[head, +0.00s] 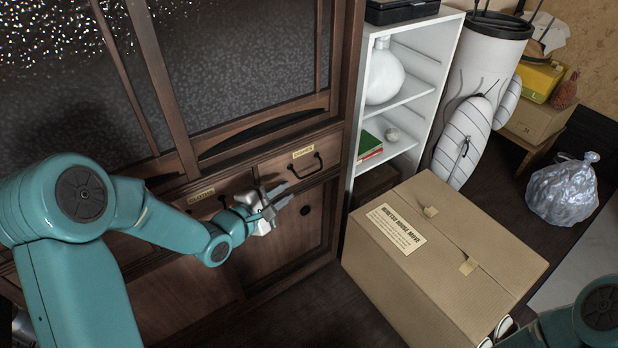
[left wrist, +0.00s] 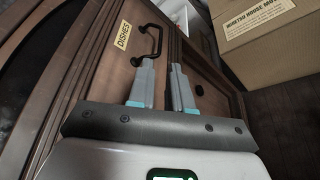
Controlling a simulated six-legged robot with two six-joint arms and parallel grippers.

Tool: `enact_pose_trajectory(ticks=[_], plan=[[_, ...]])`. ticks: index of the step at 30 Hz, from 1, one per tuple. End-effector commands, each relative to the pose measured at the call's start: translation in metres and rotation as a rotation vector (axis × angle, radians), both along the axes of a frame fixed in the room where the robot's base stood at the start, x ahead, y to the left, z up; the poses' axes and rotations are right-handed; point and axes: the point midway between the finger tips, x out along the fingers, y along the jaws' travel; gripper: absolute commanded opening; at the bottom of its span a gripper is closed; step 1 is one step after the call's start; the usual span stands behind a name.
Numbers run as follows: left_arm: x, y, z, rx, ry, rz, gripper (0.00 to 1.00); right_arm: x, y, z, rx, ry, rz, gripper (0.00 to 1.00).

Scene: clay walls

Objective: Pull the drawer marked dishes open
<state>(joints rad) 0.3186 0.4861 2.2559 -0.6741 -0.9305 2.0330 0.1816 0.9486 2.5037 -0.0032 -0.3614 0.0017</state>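The drawer marked dishes (head: 277,172) is in the dark wooden cabinet in the head view, and its front looks flush. In the left wrist view the label (left wrist: 123,34) reads DISHES, and the handle (left wrist: 158,42) is just beyond the fingertips. My left gripper (head: 281,195) is in front of the cabinet, below and left of the handle. Its two fingers (left wrist: 163,64) are apart with nothing between them. The handle's lower end overlaps the left fingertip in the picture; I cannot tell whether they touch. My right gripper is out of view.
Another labelled drawer (head: 213,202) is to the left, partly behind my left arm. A large cardboard box (head: 440,250) stands on the floor at right, before a white shelf unit (head: 432,60). Dark floor (head: 310,305) is bare between cabinet and box.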

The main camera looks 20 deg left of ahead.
Motion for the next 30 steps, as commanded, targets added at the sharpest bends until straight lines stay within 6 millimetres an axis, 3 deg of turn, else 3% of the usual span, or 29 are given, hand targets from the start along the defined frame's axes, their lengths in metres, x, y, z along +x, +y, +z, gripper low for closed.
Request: enact_pose_trajectory(ticks=[6, 13, 18, 26, 28, 30], plan=[[0.050, -0.018, -0.015, 0.000, -0.002, -0.005, 0.19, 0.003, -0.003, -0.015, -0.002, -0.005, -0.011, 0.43], [0.088, -0.030, -0.022, 0.000, 0.000, -0.005, 0.19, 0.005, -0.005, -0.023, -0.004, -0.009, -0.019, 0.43], [0.099, -0.033, -0.023, -0.001, 0.001, -0.004, 0.19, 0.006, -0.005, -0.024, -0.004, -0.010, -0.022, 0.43], [0.100, -0.033, -0.022, -0.001, 0.001, -0.004, 0.19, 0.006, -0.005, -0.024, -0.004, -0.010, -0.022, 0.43], [0.100, -0.033, -0.022, -0.001, 0.001, -0.004, 0.00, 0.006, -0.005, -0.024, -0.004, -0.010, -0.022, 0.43], [0.100, -0.033, -0.022, -0.001, 0.001, -0.004, 0.00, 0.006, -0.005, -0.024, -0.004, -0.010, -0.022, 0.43]])
